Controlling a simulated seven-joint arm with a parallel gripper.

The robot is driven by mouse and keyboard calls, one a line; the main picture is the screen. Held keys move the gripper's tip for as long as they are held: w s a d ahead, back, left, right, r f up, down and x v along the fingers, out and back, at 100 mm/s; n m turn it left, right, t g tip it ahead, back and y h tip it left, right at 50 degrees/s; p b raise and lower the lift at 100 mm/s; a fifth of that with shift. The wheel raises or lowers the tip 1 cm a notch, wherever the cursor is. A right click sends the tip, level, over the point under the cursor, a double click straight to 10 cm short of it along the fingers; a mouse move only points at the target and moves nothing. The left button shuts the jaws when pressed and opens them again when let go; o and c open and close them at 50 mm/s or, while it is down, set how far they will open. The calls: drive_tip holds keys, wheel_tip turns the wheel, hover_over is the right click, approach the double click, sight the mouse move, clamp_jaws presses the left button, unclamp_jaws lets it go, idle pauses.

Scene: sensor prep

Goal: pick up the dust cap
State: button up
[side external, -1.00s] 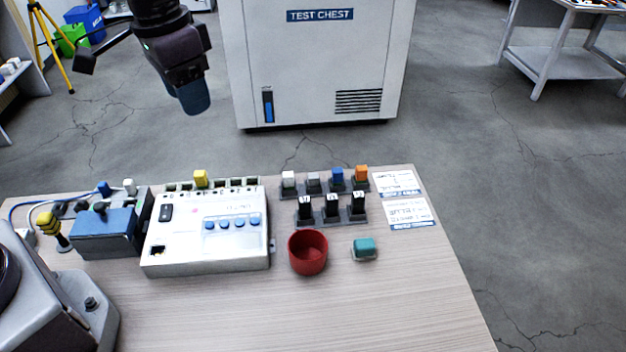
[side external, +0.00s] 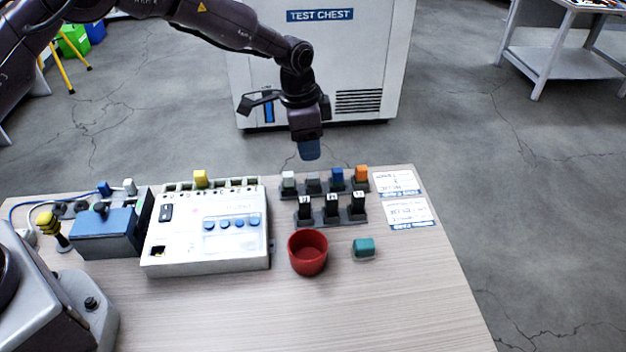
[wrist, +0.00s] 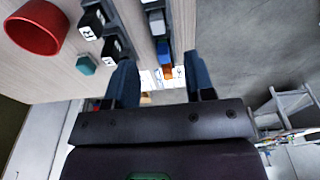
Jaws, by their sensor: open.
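A small teal piece (side external: 364,246), possibly the dust cap, lies on the table right of a red cup (side external: 307,253); I cannot tell for sure that it is the cap. In the wrist view the teal piece (wrist: 86,66) is left of the fingers, near the red cup (wrist: 60,24). My gripper (side external: 309,152) is above the back edge of the table, behind the row of coloured plugs. Its two blue fingers (wrist: 162,80) are apart, with nothing held between them.
White, grey, blue (side external: 337,175) and orange (side external: 361,174) plugs stand in a rack, with black numbered pieces (side external: 331,205) in front. A white panel box (side external: 207,262) and a blue box (side external: 104,233) stand left. Label cards (side external: 407,213) lie right. The table front is clear.

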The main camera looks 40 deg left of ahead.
sight(313, 176)
drive_tip(key=f, duration=0.8)
drive_tip(key=shift+w+d+f, duration=0.1)
drive_tip(key=shift+w+d, duration=0.1)
drive_tip(key=shift+d, duration=0.2)
clamp_jaws()
